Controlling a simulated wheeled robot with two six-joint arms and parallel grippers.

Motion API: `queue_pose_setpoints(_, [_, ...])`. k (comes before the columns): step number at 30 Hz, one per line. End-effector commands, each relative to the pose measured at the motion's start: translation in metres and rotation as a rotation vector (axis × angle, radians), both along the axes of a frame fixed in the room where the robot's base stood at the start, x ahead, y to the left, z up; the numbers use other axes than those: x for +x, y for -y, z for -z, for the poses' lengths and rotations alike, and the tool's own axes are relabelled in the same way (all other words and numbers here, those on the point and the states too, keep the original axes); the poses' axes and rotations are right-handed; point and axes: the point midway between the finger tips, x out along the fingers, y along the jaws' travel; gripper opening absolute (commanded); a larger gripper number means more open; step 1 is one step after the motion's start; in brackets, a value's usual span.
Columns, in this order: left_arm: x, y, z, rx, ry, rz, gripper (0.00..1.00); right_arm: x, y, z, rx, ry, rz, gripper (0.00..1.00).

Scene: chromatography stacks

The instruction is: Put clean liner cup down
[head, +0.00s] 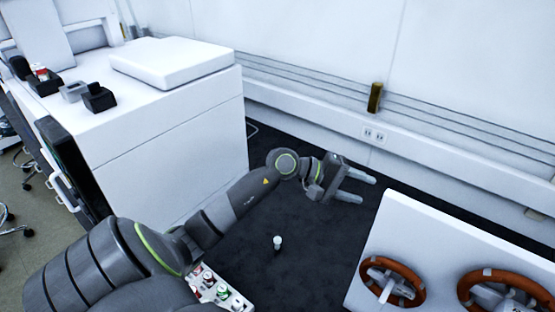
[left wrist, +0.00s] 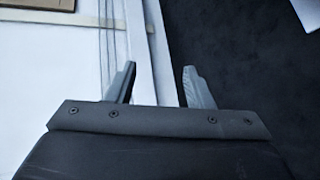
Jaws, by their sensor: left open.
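My left gripper (head: 367,189) reaches out over the dark floor in the head view, its two pale fingers apart with nothing between them. In the left wrist view the same gripper (left wrist: 159,70) shows both fingers spread and empty. I cannot make out a liner cup for certain in either view. A small upright piece with a white round top and dark lower part (head: 277,242) shows against the dark floor, below and left of the gripper and apart from it. I cannot tell what it is. My right gripper is not in view.
A white cabinet (head: 180,135) with a white slab (head: 172,62) and small black holders (head: 99,97) stands left. A white unit with orange-brown rings (head: 392,282) is at lower right. A tray of small coloured items (head: 237,301) is partly behind my arm. The wall (head: 330,40) runs behind.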

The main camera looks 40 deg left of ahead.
Motion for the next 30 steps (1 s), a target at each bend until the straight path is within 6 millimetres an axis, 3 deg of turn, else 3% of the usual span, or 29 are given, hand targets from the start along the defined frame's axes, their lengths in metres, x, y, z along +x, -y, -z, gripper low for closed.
queue_pose_setpoints(3, [0.009,0.010,-0.047,-0.228,0.117,-0.060,0.47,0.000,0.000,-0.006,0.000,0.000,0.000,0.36])
queue_pose_setpoints(7, [0.016,0.004,-0.094,-0.477,0.218,-0.155,0.47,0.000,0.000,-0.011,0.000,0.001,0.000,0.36])
queue_pose_setpoints(12, [0.022,-0.024,-0.142,-0.797,0.304,-0.320,0.47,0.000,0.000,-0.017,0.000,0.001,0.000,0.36])
queue_pose_setpoints(15, [0.024,-0.050,-0.159,-0.980,0.326,-0.441,0.47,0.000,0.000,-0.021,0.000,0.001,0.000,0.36])
queue_pose_setpoints(19, [0.024,-0.087,-0.166,-1.199,0.326,-0.622,0.47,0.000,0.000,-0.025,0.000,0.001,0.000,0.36])
queue_pose_setpoints(23, [0.023,-0.124,-0.155,-1.395,0.289,-0.828,0.47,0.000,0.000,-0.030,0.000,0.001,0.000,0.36])
queue_pose_setpoints(30, [0.008,-0.171,-0.097,-1.665,0.116,-1.266,0.47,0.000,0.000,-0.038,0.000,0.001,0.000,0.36])
